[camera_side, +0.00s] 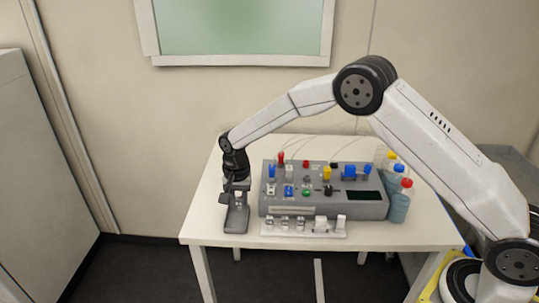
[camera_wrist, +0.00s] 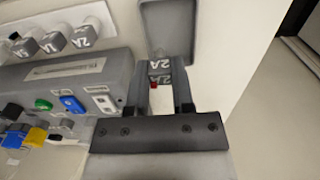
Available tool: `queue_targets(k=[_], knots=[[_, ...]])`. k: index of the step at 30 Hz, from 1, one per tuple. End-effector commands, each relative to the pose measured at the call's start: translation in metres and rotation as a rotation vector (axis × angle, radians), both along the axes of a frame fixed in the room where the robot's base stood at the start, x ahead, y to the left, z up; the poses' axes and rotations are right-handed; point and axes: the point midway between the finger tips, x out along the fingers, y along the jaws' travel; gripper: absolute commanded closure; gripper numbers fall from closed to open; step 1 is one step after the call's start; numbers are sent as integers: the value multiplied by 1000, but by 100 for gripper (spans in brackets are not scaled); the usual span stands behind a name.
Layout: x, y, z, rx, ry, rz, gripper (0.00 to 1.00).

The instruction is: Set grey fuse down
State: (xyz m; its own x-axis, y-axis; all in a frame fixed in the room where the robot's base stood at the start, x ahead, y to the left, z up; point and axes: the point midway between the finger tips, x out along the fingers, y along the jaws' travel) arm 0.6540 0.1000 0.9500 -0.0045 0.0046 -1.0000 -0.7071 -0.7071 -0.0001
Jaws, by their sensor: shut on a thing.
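My gripper (camera_wrist: 161,80) points down at the left end of the table and is shut on the grey fuse (camera_wrist: 159,67), which carries a white "2A" label. In the side view my gripper (camera_side: 238,188) is over a grey stand (camera_side: 236,222) left of the control box. The stand's grey plate (camera_wrist: 168,25) shows just beyond the fuse in the wrist view. A small red spot shows between the fingers below the label. Whether the fuse touches the stand I cannot tell.
The grey control box (camera_side: 325,208) with coloured switches stands close to the right. A white strip (camera_side: 270,231) with several labelled fuses lies in front of it. Bottles with coloured caps (camera_side: 398,208) stand at the right. The white table (camera_side: 203,205) is bare left of the stand.

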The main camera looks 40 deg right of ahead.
Motion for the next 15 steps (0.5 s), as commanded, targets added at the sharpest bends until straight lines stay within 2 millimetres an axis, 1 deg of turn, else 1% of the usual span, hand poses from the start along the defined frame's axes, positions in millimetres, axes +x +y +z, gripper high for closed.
queue_targets(k=[1, 5, 15], knots=[[3, 0, -4, -1, 1, 0, 100], [8, 1, -10, 0, 1, 0, 100], [11, 2, -13, 0, 0, 0, 100]])
